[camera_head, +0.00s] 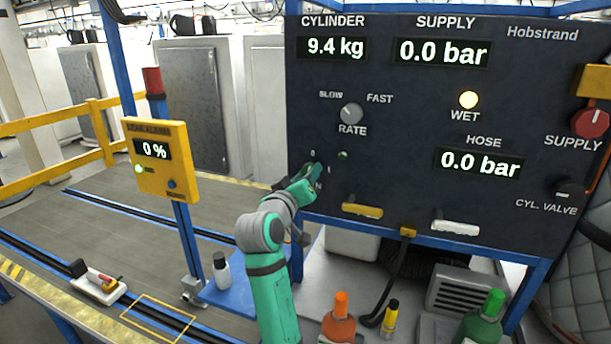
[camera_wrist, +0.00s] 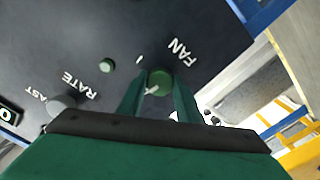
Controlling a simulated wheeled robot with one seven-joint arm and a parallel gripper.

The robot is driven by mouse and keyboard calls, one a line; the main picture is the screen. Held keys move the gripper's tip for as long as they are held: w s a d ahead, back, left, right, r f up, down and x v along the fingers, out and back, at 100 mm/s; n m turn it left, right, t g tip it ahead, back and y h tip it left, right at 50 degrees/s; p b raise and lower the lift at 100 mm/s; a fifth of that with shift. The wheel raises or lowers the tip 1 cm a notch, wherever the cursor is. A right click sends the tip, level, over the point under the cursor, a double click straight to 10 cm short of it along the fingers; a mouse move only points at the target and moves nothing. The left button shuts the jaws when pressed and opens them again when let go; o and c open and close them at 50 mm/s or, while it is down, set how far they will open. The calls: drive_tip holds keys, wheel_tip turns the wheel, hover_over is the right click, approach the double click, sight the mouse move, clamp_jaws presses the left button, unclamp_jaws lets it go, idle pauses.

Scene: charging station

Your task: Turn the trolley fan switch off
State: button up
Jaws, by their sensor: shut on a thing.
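The fan switch is a round green knob (camera_wrist: 159,79) above the FAN label's side of the dark panel (camera_head: 400,110). My gripper (camera_head: 315,169) reaches the panel's lower left. In the wrist view my gripper (camera_wrist: 158,92) has one finger on each side of the knob, shut on it. A pale pointer mark on the knob slants to the lower left in that view, away from the FAN lettering (camera_wrist: 180,52). In the head view the gripper hides the knob and most of its label. A small "0" (camera_head: 312,153) shows above it. A dark green lamp (camera_head: 342,155) sits to its right.
The rate knob (camera_head: 352,113) is above the gripper. A yellow handle (camera_head: 362,211) and a white handle (camera_head: 455,228) are low on the panel. A leak alarm box (camera_head: 160,160) stands left of my arm. Bottles (camera_head: 338,320) stand below the panel.

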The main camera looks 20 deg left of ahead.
drive_tip(key=shift+r+n, duration=0.15)
drive_tip(key=shift+n, duration=0.95)
drive_tip(key=shift+s, duration=0.15)
drive_tip(key=o, duration=1)
drive_tip(key=shift+o, duration=0.2)
drive_tip(key=shift+w, duration=0.25)
drive_tip(key=s, duration=1.1)
drive_tip(key=shift+a, duration=0.2)
drive_tip(key=shift+w, duration=0.1)
